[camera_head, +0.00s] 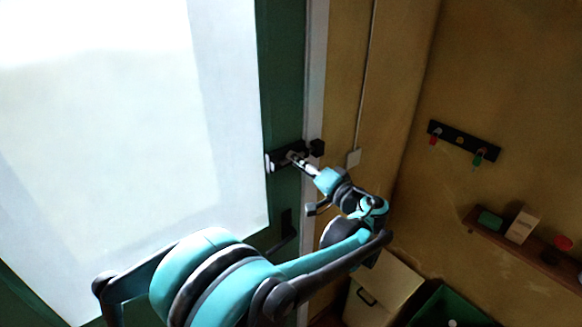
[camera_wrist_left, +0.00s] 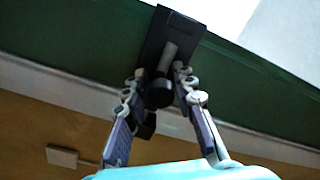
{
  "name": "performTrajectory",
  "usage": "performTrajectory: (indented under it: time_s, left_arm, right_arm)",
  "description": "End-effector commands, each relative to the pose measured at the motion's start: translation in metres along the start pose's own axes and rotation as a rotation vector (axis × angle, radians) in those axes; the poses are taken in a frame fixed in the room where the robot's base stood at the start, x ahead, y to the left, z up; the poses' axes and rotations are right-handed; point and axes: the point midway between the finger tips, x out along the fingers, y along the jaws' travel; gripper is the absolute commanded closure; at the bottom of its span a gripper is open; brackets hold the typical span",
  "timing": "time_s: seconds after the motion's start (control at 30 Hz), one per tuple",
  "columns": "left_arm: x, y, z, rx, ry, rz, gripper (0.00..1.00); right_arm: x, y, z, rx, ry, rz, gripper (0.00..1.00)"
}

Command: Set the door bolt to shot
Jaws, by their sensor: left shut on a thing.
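The door bolt (camera_head: 284,157) is a dark plate on the green door's edge, beside the glass pane. A dark keeper block (camera_head: 317,147) sits on the white frame to its right. My left gripper (camera_head: 299,161) is at the bolt. In the left wrist view, the bolt plate (camera_wrist_left: 182,32) carries a grey rod (camera_wrist_left: 168,58) and a round black knob (camera_wrist_left: 158,94). My left gripper (camera_wrist_left: 161,74) has a finger on each side and is shut on the knob. The keeper (camera_wrist_left: 146,126) shows partly behind the knob. I cannot tell whether the rod reaches it. My right gripper is not in view.
A dark door handle (camera_head: 288,228) is below the bolt. A switch plate (camera_head: 353,157) is on the yellow wall. Further right are a key rack (camera_head: 463,142) and a shelf (camera_head: 530,250) with small objects. A green bin (camera_head: 447,308) stands low at the right.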

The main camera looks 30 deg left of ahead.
Motion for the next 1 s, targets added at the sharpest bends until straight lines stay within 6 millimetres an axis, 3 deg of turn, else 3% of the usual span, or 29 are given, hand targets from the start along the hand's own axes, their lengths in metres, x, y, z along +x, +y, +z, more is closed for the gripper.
performTrajectory:
  time_s: [0.2, 0.23, 0.3, 0.67, 0.77, 1.0]
  left_arm:
    - [-0.001, 0.001, -0.005, -0.004, 0.011, 0.005, 1.00]
    - [-0.001, 0.001, -0.005, -0.004, 0.012, 0.005, 0.72]
    - [-0.001, 0.001, -0.005, -0.004, 0.011, 0.005, 0.58]
    - [-0.005, 0.001, -0.003, -0.002, 0.009, 0.005, 0.58]
    - [-0.018, 0.002, -0.004, -0.002, 0.011, 0.007, 0.58]
    - [-0.071, 0.002, -0.004, -0.002, 0.013, 0.008, 0.58]
  right_arm:
    - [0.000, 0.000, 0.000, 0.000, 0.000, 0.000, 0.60]
    - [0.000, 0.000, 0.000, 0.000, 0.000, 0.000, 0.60]
    - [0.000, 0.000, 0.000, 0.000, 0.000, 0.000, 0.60]
    - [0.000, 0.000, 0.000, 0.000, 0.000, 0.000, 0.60]
    - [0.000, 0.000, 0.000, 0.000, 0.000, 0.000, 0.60]
    - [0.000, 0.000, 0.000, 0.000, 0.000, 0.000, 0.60]
